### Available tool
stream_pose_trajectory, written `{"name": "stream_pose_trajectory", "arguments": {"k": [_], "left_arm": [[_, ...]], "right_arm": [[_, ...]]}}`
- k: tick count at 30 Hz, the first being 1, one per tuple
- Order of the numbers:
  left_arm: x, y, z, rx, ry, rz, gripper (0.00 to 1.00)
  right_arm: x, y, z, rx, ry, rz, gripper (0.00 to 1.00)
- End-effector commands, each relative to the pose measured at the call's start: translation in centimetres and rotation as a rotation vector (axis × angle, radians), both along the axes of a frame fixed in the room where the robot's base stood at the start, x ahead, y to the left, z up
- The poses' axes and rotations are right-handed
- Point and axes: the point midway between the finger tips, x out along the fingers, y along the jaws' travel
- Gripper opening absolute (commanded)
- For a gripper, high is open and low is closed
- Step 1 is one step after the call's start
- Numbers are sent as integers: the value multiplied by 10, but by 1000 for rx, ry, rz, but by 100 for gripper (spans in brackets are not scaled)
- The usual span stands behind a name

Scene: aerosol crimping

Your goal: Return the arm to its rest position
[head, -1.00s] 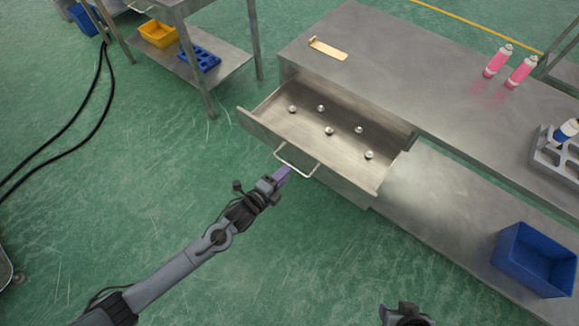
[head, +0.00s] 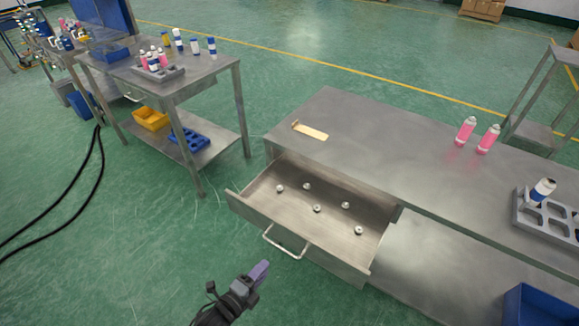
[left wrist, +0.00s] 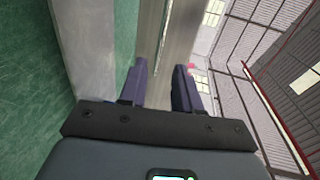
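My left gripper (head: 260,270) is in front of the pulled-out drawer (head: 247,212), below and left of its bar handle (head: 284,246), with nothing in it. In the left wrist view its two purple fingers (left wrist: 160,82) stand apart with an empty gap between them. The drawer is open and holds several small silver caps (head: 317,208) lying loose. My right gripper is in neither view.
The steel workbench (head: 370,150) carries a brass-coloured plate (head: 311,131), two pink cans (head: 487,140) and a grey rack (head: 548,222) with a blue-and-white can (head: 541,190). A blue bin (head: 535,306) is at lower right. Green floor left of the drawer is clear.

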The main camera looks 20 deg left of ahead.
Motion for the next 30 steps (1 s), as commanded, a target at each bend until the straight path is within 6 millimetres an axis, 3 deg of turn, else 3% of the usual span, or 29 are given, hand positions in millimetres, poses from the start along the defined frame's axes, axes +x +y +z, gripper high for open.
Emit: {"name": "stream_pose_trajectory", "arguments": {"k": [6, 11, 21, 30], "left_arm": [[-31, -10, -25, -51, 65, 24, 32], [-62, -23, -3, -206, 152, 120, 32], [-137, 13, 29, -672, 712, 605, 32], [-204, 37, 47, -898, 1024, 1073, 32]], "right_arm": [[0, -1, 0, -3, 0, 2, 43], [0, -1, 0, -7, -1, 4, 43], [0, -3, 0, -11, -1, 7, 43], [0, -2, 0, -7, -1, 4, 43]]}}
